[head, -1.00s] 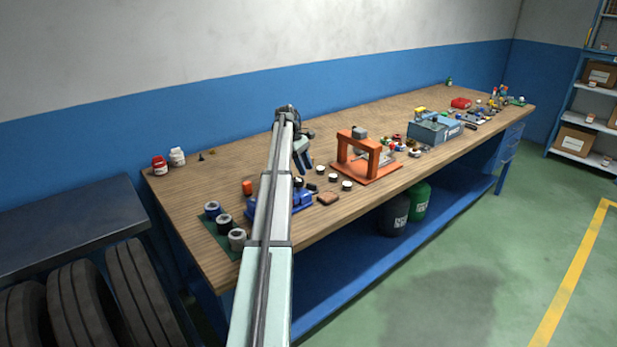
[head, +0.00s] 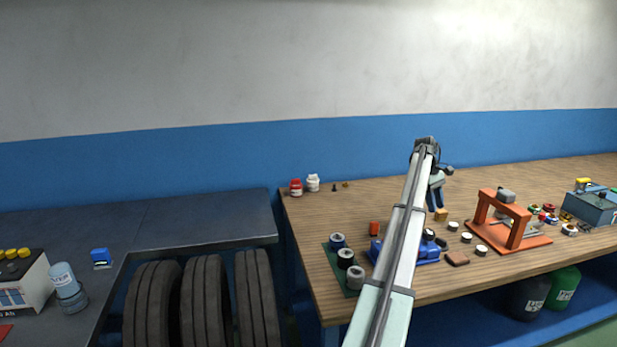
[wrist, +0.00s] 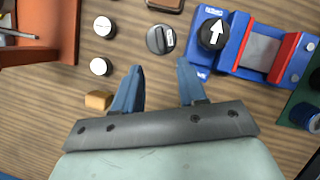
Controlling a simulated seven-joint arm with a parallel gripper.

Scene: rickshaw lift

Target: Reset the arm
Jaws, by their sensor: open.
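My arm reaches out over the wooden workbench (head: 320,215) in the head view. My gripper (head: 437,198) hangs above the bench top, between the blue vise and the orange press. In the wrist view my gripper (wrist: 158,85) shows two blue fingers spread apart with only bare wood between them. It is open and empty. My arm hides part of the blue vise in the head view.
Near the fingers lie a blue vise (wrist: 255,50), a black knob (wrist: 160,39), white-topped discs (wrist: 101,67) and a tan block (wrist: 98,100). An orange press (head: 505,222) stands to the right. Tires (head: 205,300) and a dark bench (head: 195,228) are at left.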

